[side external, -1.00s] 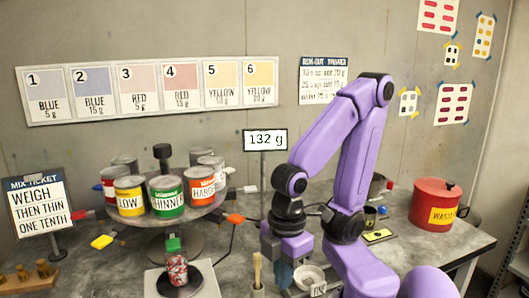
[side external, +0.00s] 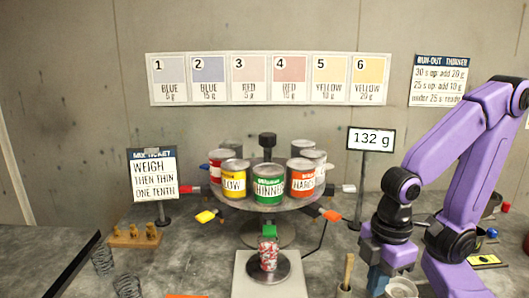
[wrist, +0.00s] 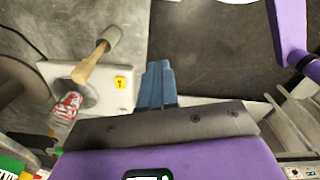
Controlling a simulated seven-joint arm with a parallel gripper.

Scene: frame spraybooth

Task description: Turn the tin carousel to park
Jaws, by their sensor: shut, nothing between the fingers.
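The tin carousel (side external: 232,204) is a round grey turntable with a black centre knob (side external: 267,140). It bears a red tin, a yellow tin (side external: 235,179), a green thinner tin (side external: 268,185), an orange hardener tin (side external: 301,179) and grey tins behind. Coloured tabs stick out around its rim: red at left, yellow (side external: 206,216) front left, green (side external: 269,232) in front, orange (side external: 331,215) front right, white at right. My gripper (side external: 377,279) is right of the carousel, apart from it, pointing down. Its blue fingers (wrist: 156,84) are shut and empty in the wrist view.
A spattered cup (side external: 268,256) stands on the scale (side external: 243,287) before the carousel. A wooden-handled tool (side external: 348,270) stands between scale and gripper. A pale bowl (side external: 402,287) is just right of the gripper. The display sign (side external: 371,139) reads 132 g; its post rises behind the gripper.

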